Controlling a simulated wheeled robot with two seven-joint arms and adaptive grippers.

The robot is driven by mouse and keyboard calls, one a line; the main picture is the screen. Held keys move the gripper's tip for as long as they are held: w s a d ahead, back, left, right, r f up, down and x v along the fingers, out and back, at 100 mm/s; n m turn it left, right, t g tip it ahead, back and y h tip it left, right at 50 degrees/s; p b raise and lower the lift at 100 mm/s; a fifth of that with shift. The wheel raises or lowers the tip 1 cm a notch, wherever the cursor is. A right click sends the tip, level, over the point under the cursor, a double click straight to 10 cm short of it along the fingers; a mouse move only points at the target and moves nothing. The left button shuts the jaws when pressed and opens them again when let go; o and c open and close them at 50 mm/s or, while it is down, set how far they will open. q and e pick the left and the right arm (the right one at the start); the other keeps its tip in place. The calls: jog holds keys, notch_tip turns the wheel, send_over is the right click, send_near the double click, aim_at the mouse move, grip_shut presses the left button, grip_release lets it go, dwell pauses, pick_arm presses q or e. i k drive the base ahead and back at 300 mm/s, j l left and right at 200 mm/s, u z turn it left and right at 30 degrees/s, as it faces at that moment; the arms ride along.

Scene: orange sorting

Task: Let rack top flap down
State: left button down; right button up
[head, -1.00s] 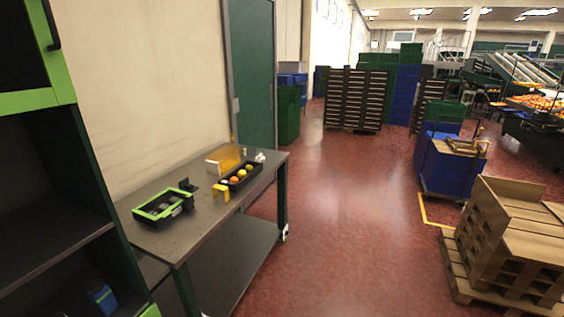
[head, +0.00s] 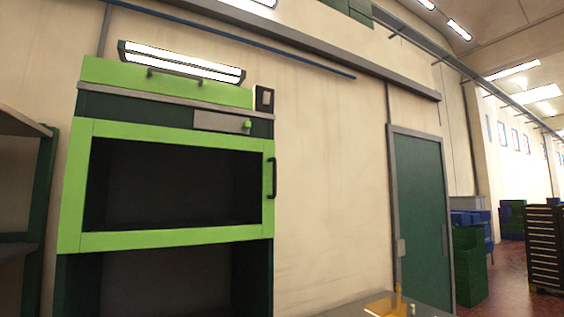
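The rack (head: 255,285) stands against the wall at the left of the head view. Its top flap (head: 120,83) is a bright green panel standing up above a grey ledge (head: 160,101). A dark bar handle (head: 178,74) runs along the flap's upper part. A lit lamp (head: 185,62) is just above and partly overlaps the flap. How the flap is hinged cannot be told. Neither of my grippers is in view.
Below the ledge are a small grey panel with a green knob (head: 247,125) and a green-framed door (head: 150,239) with a side handle, seemingly shut. A dark box (head: 264,98) is on the wall. A table (head: 430,311) shows at the bottom, a green room door (head: 420,215) beyond.

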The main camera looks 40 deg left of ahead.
aim_at(94, 69)
jog(key=u, duration=2.05)
